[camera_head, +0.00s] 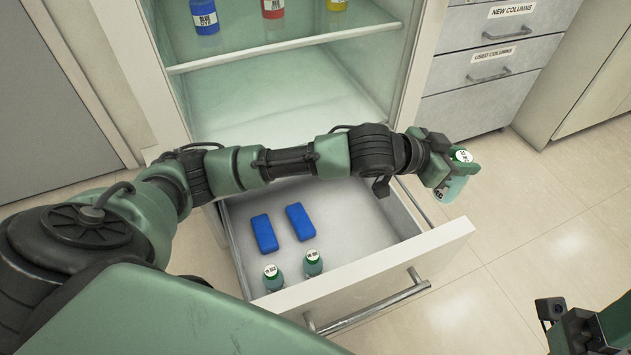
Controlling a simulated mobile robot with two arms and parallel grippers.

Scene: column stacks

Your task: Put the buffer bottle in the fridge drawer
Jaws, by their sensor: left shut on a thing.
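The buffer bottle (453,187), clear with a green cap and a white label, is in my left gripper (447,173). The gripper is shut on it and holds it, tilted, by the right end of the open drawer in this view. The fridge drawer (345,268) is pulled out under the fridge. Two similar green-capped bottles (313,264) and two blue blocks (264,233) are inside it. My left arm passes over the drawer and hides part of its back. My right gripper (560,318) shows only partly at the lower right, its jaws unclear.
The fridge (290,95) stands open above the drawer, with blue, red and yellow dye bottles (205,17) on a glass shelf. Labelled grey column drawers (488,65) are shut at the right. The drawer's right part looks empty. Tiled floor (550,220) is clear at right.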

